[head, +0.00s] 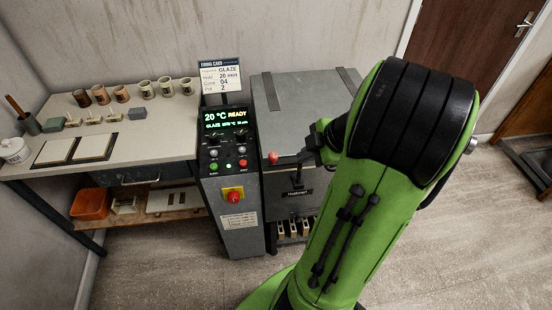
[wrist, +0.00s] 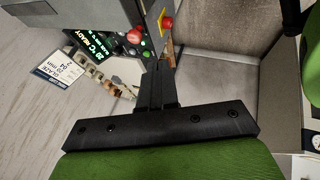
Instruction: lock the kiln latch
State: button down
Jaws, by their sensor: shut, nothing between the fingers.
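The kiln (head: 301,96) is a grey box with a flat grey lid that looks shut. The kiln latch shows as a red ball knob (head: 273,157) at the kiln's front left, near the lid edge. A red ball that seems to be this knob shows in the wrist view (wrist: 136,36). My gripper (head: 309,143) is close to the kiln's front, just right of the knob. In the wrist view its dark fingers (wrist: 157,84) are together and empty, apart from the knob. My arm hides the kiln's right front, and the latch's catch cannot be made out.
The control post (head: 229,190) stands left of the kiln, with a lit READY display (head: 226,118) and a red switch on yellow (head: 233,196). A workbench (head: 150,150) with cups and tiles is farther left. Open floor (head: 160,270) lies in front.

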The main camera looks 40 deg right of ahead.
aim_at(281, 159)
jog(key=w+d+r+b+x, duration=0.1)
jog(key=w+b+x, duration=0.1)
jog(key=x, duration=1)
jog(key=shift+w+d, duration=0.25)
jog(key=shift+d, duration=0.25)
